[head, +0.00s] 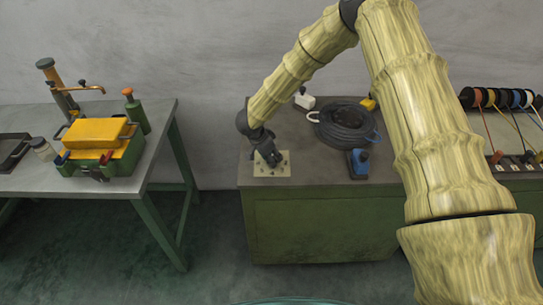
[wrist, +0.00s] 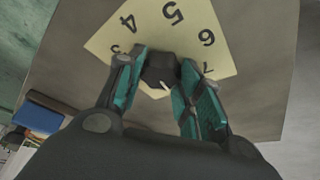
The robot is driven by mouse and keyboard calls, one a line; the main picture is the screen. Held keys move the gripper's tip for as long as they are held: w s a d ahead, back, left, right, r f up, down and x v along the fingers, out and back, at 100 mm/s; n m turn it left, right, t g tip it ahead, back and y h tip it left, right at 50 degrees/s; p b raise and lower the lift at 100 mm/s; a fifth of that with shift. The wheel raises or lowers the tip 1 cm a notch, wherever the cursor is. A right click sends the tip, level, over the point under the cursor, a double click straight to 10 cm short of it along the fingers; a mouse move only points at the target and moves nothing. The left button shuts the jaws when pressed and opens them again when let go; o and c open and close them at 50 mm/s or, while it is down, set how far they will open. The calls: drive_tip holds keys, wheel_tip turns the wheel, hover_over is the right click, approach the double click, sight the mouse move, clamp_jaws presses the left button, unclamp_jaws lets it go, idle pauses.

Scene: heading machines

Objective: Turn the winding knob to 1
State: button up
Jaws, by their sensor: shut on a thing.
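The winding knob (wrist: 160,68) is a dark faceted knob in the middle of a cream dial plate (wrist: 184,15). My gripper (wrist: 163,60) is shut on the knob, one teal-padded finger on each side. The digits 4, 5 and 6 show clearly, with 3 and 7 partly covered near the fingers. A small white mark on the knob shows on the side toward my palm, away from the 5. The digit 1 is not visible. In the head view my gripper (head: 267,153) is over the plate (head: 284,170), at the left end of the green bench.
The bench top (head: 320,180) also carries a black cable coil (head: 346,125), a blue-and-black device (head: 358,163), a white piece (head: 304,99) and wire spools (head: 497,97) at right. A separate table (head: 150,150) at left holds a yellow-and-green machine (head: 97,133).

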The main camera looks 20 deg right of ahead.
drive_tip(key=m+g, duration=0.1)
drive_tip(key=m, duration=0.2)
drive_tip(key=shift+w, duration=0.1)
drive_tip(key=shift+w+m+g+b, duration=0.1)
drive_tip(key=shift+m+g+b, duration=0.5)
drive_tip(key=shift+m, duration=1.4)
drive_tip(key=shift+r+g, duration=0.1)
drive_tip(key=shift+g, duration=0.2)
drive_tip(key=o, duration=1)
drive_tip(key=shift+o, duration=0.2)
drive_tip(key=v, duration=1.2)
